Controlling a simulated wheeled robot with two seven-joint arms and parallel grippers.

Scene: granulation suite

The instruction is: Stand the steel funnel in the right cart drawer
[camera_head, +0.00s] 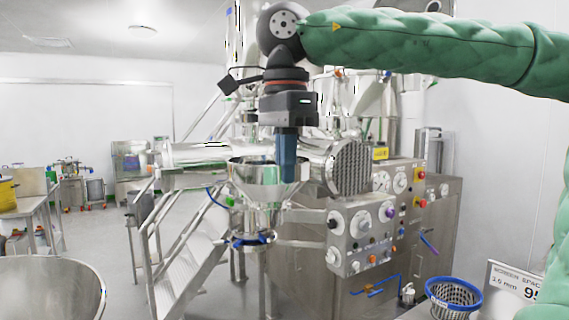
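A shiny steel funnel-shaped cone (245,176) shows in the head view, in front of the granulation machine. I cannot tell if it is the task's loose funnel or part of the machine. My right gripper (286,180) points straight down, with its blue fingers overlapping the right part of the cone's mouth. The fingers look like one blue block from this side, so their opening and any contact with the rim cannot be told. My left gripper and the cart drawer are not in view.
The machine's control panel (362,235) stands right of the cone. A blue-rimmed basket (453,297) and a sign (512,290) are at lower right. A large steel bowl (50,285) is at lower left. Metal stairs (185,265) rise behind. Open floor lies at left.

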